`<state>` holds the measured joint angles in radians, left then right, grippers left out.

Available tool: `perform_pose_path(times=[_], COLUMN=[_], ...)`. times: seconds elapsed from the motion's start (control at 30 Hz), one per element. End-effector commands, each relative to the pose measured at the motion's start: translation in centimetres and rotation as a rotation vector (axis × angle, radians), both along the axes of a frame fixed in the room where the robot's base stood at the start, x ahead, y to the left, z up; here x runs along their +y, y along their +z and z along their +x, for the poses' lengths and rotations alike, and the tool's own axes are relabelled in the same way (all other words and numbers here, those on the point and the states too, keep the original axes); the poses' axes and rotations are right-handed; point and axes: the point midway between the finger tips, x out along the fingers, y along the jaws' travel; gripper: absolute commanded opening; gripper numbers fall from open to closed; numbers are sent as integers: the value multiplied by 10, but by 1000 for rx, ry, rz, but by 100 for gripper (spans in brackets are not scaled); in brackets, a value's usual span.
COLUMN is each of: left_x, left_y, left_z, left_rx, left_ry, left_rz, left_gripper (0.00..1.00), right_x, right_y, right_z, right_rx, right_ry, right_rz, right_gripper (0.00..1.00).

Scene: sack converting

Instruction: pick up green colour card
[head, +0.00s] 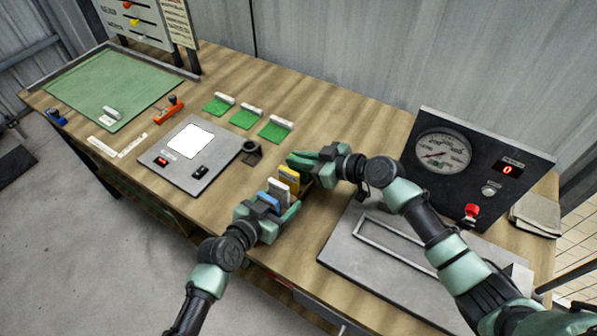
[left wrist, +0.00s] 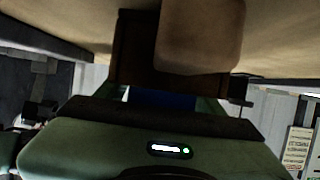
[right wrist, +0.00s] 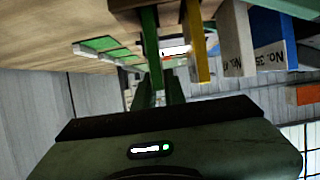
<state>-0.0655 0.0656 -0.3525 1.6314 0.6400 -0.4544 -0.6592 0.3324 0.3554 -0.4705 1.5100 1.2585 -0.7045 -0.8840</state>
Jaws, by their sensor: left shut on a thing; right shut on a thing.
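A small brown card rack (head: 306,186) holds upright cards near the table's front edge, between my two grippers. A blue card (head: 268,202), a grey-white card (head: 279,189) and a yellow card (head: 289,175) stand in it. My right gripper (head: 308,163) is shut on the green card (right wrist: 149,35), at the rack's far end beside the yellow card (right wrist: 196,40). My left gripper (head: 268,212) is shut at the near end, seemingly on the rack, whose dark wood fills the left wrist view (left wrist: 135,50). The exact grip is partly hidden.
Three green swatches (head: 246,117) with white edges lie behind the rack. A grey panel with a white screen (head: 190,141) lies to the left, a small dark cup (head: 252,152) beside it. A gauge box (head: 470,160) and grey plate (head: 345,248) are right.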

Motion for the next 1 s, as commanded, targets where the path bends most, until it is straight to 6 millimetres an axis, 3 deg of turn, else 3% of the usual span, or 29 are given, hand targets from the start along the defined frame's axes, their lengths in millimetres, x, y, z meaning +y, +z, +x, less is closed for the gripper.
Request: perform_pose_path(times=[0.8,1.0], left_x=[0,0], left_y=[0,0], left_z=[0,0], left_rx=[2,2], left_ry=[-1,-1], left_rz=[0,0], left_gripper=[21,21], right_x=[0,0], right_y=[0,18], right_z=[0,1], right_rx=[-1,-6], right_ry=[0,2], right_rz=[1,0], right_gripper=[0,0])
